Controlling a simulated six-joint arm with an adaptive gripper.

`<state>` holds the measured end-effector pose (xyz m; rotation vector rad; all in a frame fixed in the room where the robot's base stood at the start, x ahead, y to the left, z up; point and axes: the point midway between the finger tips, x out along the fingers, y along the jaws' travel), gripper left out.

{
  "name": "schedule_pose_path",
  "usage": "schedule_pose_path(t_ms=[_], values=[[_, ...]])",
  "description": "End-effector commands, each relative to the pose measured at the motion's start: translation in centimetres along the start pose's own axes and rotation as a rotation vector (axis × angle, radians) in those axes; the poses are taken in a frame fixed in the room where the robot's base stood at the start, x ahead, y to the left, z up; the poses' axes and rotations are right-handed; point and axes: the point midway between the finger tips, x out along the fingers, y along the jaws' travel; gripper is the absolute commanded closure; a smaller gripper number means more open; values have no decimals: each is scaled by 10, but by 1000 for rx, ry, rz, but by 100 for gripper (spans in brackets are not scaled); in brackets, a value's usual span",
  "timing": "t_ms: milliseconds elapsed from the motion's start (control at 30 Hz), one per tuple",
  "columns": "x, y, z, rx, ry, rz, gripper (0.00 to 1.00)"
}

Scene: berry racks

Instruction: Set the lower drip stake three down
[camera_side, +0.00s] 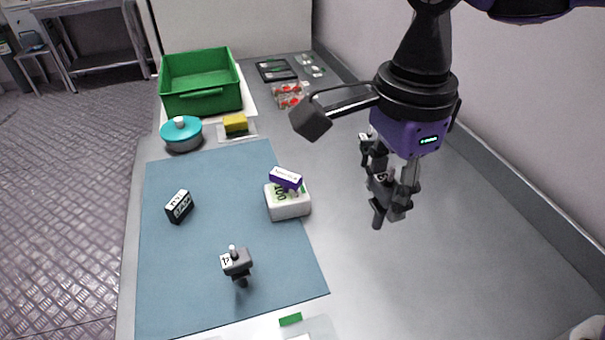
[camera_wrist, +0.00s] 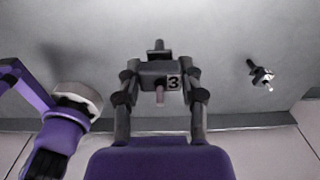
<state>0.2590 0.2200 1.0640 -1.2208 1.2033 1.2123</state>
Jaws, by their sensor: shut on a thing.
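In the wrist view the stake sits between both fingers (camera_wrist: 160,95). In the side view the fingers partly hide it, and it appears above the bare grey bench right of the blue mat; I cannot tell the exact height of its lower end. Another dark stake (camera_side: 237,263), its label seeming to read 4, is on the front of the mat. A similar stake (camera_wrist: 262,74) shows at the right of the wrist view, its label unreadable.
The blue mat (camera_side: 215,215) holds a black labelled block (camera_side: 179,207) and a white block (camera_side: 288,204) with a purple box (camera_side: 286,178) on it. A green crate (camera_side: 202,103), teal-lidded pot (camera_side: 182,134) and yellow sponge (camera_side: 235,123) stand behind. The bench (camera_side: 470,255) at front right is clear.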

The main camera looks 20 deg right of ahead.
Motion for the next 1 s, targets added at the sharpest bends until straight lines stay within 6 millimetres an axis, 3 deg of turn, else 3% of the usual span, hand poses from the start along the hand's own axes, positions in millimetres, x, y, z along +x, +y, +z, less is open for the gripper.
schedule_pose_path(t_ms=[300, 500, 633, 833, 1000], values=[[46, -60, -45, 22, 3, 5, 76], [65, -86, -63, 16, 1, 2, 76], [73, -90, -66, 13, 2, 3, 76], [103, -90, -66, 12, 3, 4, 76], [108, -90, -66, 12, 2, 0, 76]])
